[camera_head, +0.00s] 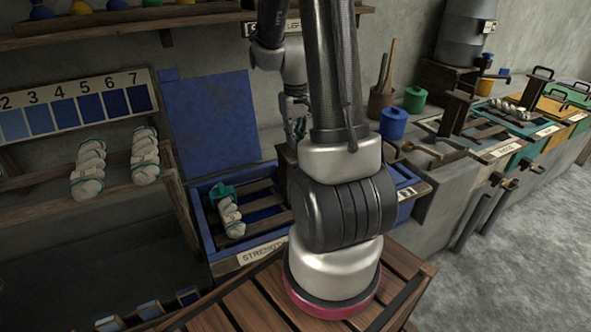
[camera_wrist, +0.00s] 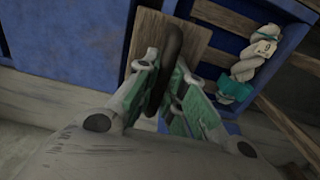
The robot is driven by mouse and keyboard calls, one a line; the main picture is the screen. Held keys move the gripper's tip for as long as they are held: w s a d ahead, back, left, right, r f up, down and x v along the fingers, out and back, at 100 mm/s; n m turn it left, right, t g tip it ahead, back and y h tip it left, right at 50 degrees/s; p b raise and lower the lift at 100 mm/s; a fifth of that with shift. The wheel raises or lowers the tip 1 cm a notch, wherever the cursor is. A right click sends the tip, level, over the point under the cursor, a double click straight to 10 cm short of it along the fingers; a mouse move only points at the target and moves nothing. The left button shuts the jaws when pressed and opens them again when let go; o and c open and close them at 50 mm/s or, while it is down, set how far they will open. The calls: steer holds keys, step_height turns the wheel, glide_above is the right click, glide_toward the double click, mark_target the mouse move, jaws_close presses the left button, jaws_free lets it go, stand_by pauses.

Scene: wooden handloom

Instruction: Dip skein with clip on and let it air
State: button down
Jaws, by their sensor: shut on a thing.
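A pale twisted skein (camera_head: 231,217) with a teal clip (camera_head: 221,193) lies in the left part of an open blue vat (camera_head: 206,232), on wooden slats. In the wrist view the skein (camera_wrist: 255,52) and its clip (camera_wrist: 234,88) show at the upper right, apart from my gripper. My gripper (camera_wrist: 163,88) is shut on a dark curved handle (camera_wrist: 173,48) in front of a wooden board (camera_wrist: 160,38) beside the vat's blue wall. In the head view my gripper (camera_head: 298,128) is partly hidden behind my arm, which also covers part of the vat.
The vat's blue lid (camera_head: 210,115) stands raised against the wall. Two skeins (camera_head: 90,168) sit on the left shelf under a numbered blue shade card (camera_head: 75,105). Green and blue pots (camera_head: 394,122) and more vats (camera_head: 492,130) line the right bench.

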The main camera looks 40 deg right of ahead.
step_height(320, 180, down, 13)
steer(key=shift+r, duration=0.2)
steer(key=shift+f, duration=0.15)
stand_by(0.4)
steer(key=shift+s, duration=0.15)
stand_by(3.5)
steer(key=shift+r, duration=0.35)
steer(key=r, duration=1.7)
steer(key=shift+w+r, duration=0.2)
steer(key=shift+r, duration=0.15)
steer(key=shift+c, duration=1.2)
jaws_free()
